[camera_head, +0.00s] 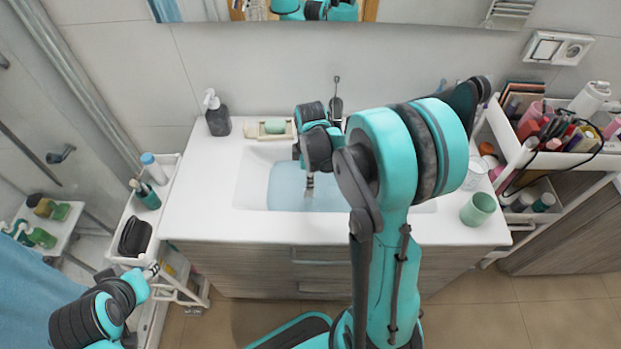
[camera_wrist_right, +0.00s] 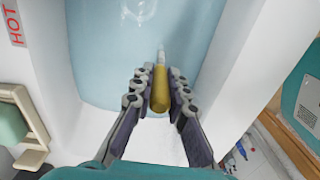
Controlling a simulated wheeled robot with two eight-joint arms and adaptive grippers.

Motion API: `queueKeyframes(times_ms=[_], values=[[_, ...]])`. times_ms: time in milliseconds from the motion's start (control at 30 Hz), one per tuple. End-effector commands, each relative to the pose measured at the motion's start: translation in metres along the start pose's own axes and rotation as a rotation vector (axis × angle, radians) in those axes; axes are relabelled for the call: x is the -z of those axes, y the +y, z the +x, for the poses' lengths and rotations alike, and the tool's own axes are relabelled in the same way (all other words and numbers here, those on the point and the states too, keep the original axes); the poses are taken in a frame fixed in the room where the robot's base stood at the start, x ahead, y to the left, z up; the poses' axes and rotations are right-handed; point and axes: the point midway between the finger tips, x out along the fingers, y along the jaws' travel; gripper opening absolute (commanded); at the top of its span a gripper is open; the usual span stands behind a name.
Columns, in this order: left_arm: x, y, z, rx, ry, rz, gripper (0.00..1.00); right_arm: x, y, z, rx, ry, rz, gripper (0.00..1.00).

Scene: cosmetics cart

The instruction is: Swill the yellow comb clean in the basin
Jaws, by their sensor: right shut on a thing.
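The basin (camera_head: 252,180) is set into the white counter and holds pale blue water (camera_head: 285,195). My right gripper (camera_head: 309,188) is over the basin. In the right wrist view, my right gripper (camera_wrist_right: 160,95) is shut on the yellow comb (camera_wrist_right: 160,92), gripping its yellow part. A paler, narrow end of the comb points away from the gripper over the water (camera_wrist_right: 120,45). I cannot tell whether that end touches the water. The comb is too small to make out in the head view. My left gripper (camera_head: 150,271) is low at the left, away from the basin; its jaw state is unclear.
A dark soap dispenser (camera_head: 217,115) and a soap dish (camera_head: 270,129) with green soap stand behind the basin. A green cup (camera_head: 478,209) stands at the counter's right. A crowded white cart (camera_head: 560,160) is at the right, another (camera_head: 165,200) at the left.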

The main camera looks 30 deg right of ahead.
Motion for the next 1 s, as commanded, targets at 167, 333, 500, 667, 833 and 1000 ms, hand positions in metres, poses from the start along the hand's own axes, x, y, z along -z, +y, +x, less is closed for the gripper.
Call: queueKeyframes(times_ms=[167,333,500,667,833,1000], values=[[-0.0012,0.0000,0.0018,0.000,0.000,0.000,0.40,0.0000,0.0000,0.0028,0.000,0.000,0.000,0.00],[-0.0010,0.0000,0.0015,0.000,0.000,0.000,0.40,0.0000,0.0000,0.0024,0.000,0.000,0.000,0.00],[-0.0012,0.0000,0.0018,0.000,0.000,0.000,0.40,0.0016,0.0000,0.0025,0.000,0.000,0.000,0.00],[-0.0018,0.0000,0.0026,0.000,0.000,0.000,0.40,0.0057,0.0000,0.0027,0.000,0.000,0.000,0.00],[-0.0020,0.0000,0.0028,0.000,0.000,0.000,0.40,0.0080,0.0000,0.0026,0.000,0.000,0.000,0.00],[-0.0020,0.0000,0.0028,0.000,0.000,0.000,0.40,0.0076,0.0000,0.0025,0.000,0.000,0.001,0.00]])
